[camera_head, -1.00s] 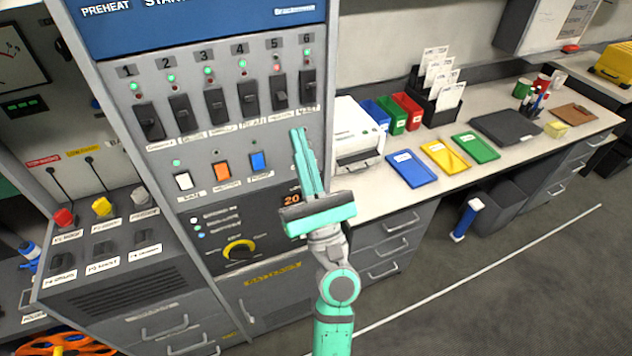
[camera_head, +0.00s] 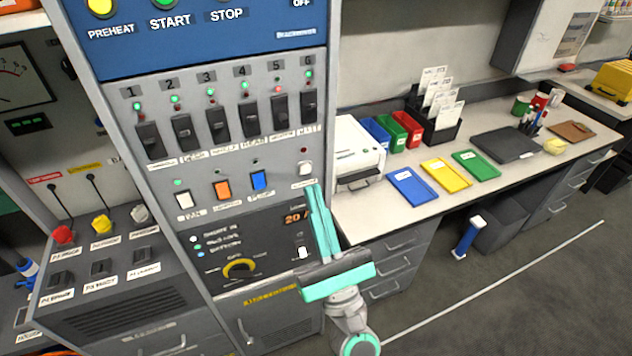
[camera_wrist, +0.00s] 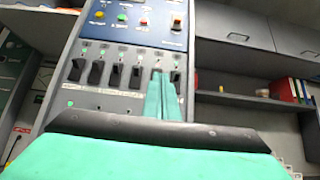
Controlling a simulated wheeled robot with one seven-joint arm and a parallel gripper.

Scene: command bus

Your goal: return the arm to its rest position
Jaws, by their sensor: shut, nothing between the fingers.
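My gripper (camera_head: 320,217) is teal with a dark palm. In the head view it stands in front of the lower right part of the grey control panel (camera_head: 215,165), with its fingers pointing up. The fingers lie together, shut and empty. In the wrist view the shut fingers (camera_wrist: 161,98) point up at the panel's row of black breaker switches. The fingers look apart from the panel, though the exact gap is hard to tell. My forearm runs down out of the head view's bottom edge.
Numbered black switches (camera_head: 217,122) line the panel, with coloured rocker buttons (camera_head: 222,189) and a yellow-ringed knob (camera_head: 239,268) below. To the right, a counter holds a white printer (camera_head: 357,150) and coloured trays (camera_head: 412,186). Open floor (camera_head: 500,300) lies at the lower right.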

